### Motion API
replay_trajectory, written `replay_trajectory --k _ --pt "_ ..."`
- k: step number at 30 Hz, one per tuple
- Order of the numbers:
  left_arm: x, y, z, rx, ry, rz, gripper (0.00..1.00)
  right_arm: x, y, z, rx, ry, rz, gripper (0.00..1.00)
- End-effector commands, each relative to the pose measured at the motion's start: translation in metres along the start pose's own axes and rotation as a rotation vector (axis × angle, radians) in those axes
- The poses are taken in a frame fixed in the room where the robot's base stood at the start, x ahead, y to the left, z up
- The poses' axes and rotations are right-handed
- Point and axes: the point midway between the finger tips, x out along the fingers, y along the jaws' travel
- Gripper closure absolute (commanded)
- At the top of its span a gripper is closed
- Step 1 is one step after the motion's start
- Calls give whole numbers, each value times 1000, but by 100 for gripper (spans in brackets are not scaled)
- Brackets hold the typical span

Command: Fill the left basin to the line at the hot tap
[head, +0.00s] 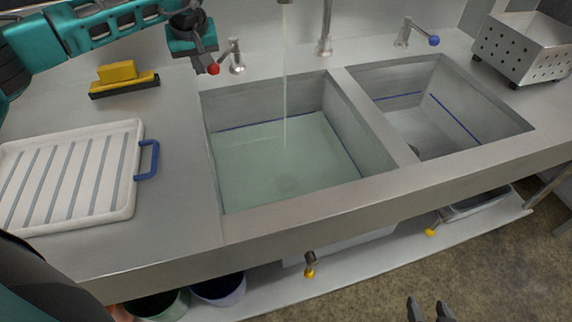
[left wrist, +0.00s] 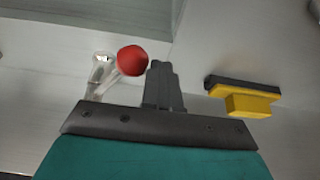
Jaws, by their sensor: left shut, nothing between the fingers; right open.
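The left basin (head: 285,165) holds pale green water. A thin stream (head: 285,80) falls into it from the spout (head: 285,3) above. A blue line (head: 265,121) runs along its back and right walls, and the water surface lies very close to it; I cannot tell any small gap. The hot tap's red knob (head: 213,69) is on a lever behind the basin. My left gripper (head: 203,65) is shut and empty beside the red knob. In the left wrist view its fingertips (left wrist: 161,68) are just right of the knob (left wrist: 132,60). My right gripper (head: 428,310) is open and empty, low over the floor.
The right basin (head: 415,125) shows its own blue line, with a blue-knobbed tap (head: 433,40) behind. A yellow-and-black block (head: 122,78) and a ribbed white tray (head: 70,180) with a blue handle lie on the left counter. A perforated metal box (head: 520,50) stands far right. Yellow-knobbed drain valves (head: 309,271) hang below.

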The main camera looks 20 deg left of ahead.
Motion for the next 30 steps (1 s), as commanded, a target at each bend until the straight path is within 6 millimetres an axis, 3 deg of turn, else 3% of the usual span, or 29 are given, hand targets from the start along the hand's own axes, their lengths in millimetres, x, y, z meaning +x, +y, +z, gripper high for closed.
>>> replay_trajectory --k 30 --pt "-8 31 20 2 -1 2 100 -4 0 -6 0 0 0 49"
